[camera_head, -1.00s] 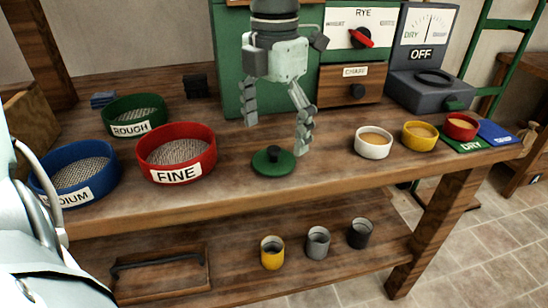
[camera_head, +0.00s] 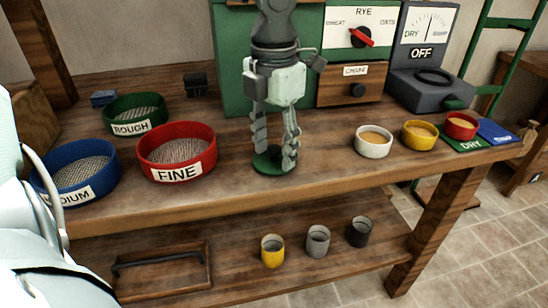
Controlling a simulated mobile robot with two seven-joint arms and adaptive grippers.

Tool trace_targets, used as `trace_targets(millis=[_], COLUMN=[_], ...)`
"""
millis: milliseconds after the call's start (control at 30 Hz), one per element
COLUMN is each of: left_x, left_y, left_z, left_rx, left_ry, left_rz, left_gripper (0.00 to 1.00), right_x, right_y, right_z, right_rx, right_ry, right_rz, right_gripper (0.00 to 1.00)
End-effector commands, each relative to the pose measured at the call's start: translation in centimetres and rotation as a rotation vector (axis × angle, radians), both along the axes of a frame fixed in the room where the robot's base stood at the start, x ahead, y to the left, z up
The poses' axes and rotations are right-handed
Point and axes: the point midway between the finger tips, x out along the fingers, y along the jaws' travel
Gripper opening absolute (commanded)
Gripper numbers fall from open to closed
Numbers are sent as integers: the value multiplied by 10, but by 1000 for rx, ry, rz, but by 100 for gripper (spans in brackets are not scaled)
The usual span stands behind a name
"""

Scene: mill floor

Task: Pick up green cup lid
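The green cup lid (camera_head: 262,168) is a flat dark-green disc lying on the wooden bench top, in front of the green machine. Its dark knob stands between the fingers of my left gripper (camera_head: 275,161). The gripper points down from above, with one finger on each side of the knob and the fingertips low, close to the disc. The fingers hide part of the lid. I cannot tell whether they press on the knob or stand just clear of it. My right gripper is not in view.
The red FINE sieve (camera_head: 208,161) stands left of the lid, near blue and green sieves. White (camera_head: 373,147), yellow (camera_head: 419,142) and red (camera_head: 461,132) bowls stand to the right. Several objects sit on the lower shelf, including a yellow cup (camera_head: 272,258). Bench around the lid is clear.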

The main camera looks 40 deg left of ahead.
Motion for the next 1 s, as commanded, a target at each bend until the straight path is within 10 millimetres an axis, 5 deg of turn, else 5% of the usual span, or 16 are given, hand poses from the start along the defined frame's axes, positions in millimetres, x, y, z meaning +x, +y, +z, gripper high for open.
trace_targets(millis=[267, 767, 1000], left_x=[-4, -6, -3], left_y=[1, 0, 1], left_z=[-6, -5, 28], left_rx=[0, -1, 1], left_ry=[14, 21, 11], left_rz=[1, 1, 2], left_gripper=[0, 0, 0], right_x=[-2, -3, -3], right_y=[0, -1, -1], right_z=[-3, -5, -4], right_rx=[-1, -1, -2], right_ry=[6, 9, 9], right_rz=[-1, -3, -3], right_gripper=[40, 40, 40])
